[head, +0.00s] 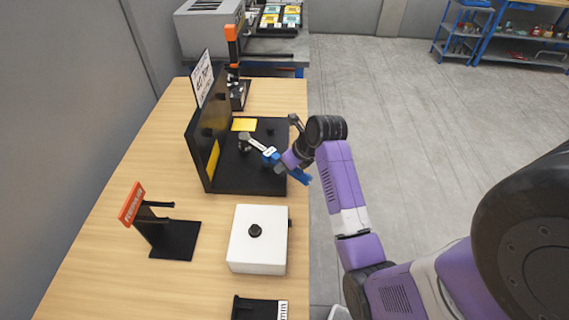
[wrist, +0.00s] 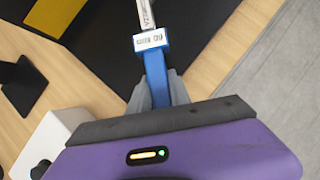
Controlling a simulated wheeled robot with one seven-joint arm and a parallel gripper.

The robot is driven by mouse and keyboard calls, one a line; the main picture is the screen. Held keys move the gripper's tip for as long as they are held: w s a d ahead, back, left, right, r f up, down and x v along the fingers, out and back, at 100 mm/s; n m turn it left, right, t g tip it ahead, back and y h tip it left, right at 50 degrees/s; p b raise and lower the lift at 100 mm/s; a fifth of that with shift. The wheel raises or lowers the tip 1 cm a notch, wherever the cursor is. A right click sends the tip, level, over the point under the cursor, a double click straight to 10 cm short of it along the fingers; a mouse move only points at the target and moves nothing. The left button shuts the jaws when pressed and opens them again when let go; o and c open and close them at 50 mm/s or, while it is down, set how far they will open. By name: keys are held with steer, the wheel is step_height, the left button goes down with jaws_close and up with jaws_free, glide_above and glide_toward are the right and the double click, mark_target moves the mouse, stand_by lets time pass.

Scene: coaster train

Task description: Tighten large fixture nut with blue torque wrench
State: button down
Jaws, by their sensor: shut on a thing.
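The blue torque wrench (head: 270,156) lies across the black fixture (head: 250,181) in the head view, its silver head end over the fixture base at upper left. Its blue handle (wrist: 154,66) and silver shaft also show in the wrist view. My gripper (head: 284,163) is shut on the blue handle, with grey fingers (wrist: 158,92) on both sides of it. The handle's end sticks out past my gripper toward the table's right edge. The wrench's head end is at or over a spot on the base; the large nut there is hidden, and I cannot tell whether they are engaged.
The fixture's upright black panel (head: 209,125) stands left of the wrench. A black stand with an orange sign (head: 131,203) and a white box (head: 259,254) with a black knob are nearer on the wooden table (head: 105,261). Bare floor lies to the right.

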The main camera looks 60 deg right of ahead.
steer(key=shift+w+a+m+g+h, duration=0.15)
steer(key=shift+w+a+m+h, duration=0.2)
steer(key=shift+a+m, duration=0.35)
steer(key=shift+w+a+m+g+h, duration=0.15)
steer(key=shift+w+a+m+h, duration=0.2)
steer(key=shift+a, duration=0.6)
stand_by(1.4)
steer(key=shift+r, duration=0.15)
steer(key=shift+w+r, duration=0.1)
steer(key=shift+r, duration=2.15)
